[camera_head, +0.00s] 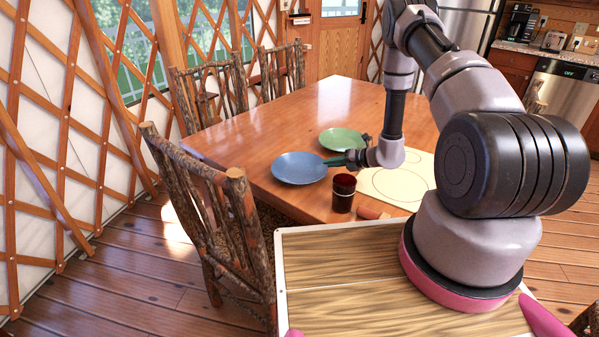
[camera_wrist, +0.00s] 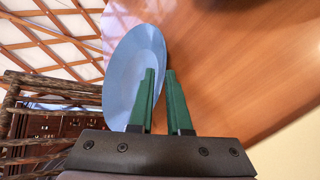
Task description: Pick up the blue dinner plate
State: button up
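The blue dinner plate (camera_head: 299,168) is at the near left part of the wooden table in the head view, roughly level. Whether it touches the tabletop is hard to judge. My gripper (camera_head: 334,161) comes at its right rim from the right, with its green fingers nearly horizontal. In the wrist view the plate (camera_wrist: 128,70) lies against the left finger, which is over its upper face. The other finger is on the far side of the rim. The gap between the fingertips (camera_wrist: 160,72) is narrow, and the rim appears to be held there.
A green plate (camera_head: 343,138) lies behind the blue one on the table (camera_head: 250,130). A dark red cup (camera_head: 343,192) stands close in front of my gripper. A pale placemat (camera_head: 405,185) lies to the right. A rustic chair (camera_head: 215,200) stands at the table's left side.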

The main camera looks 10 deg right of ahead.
jog(key=x, duration=0.3)
jog(key=shift+w+a, duration=0.15)
jog(key=shift+w, duration=0.25)
grip_shut()
dwell(1.1)
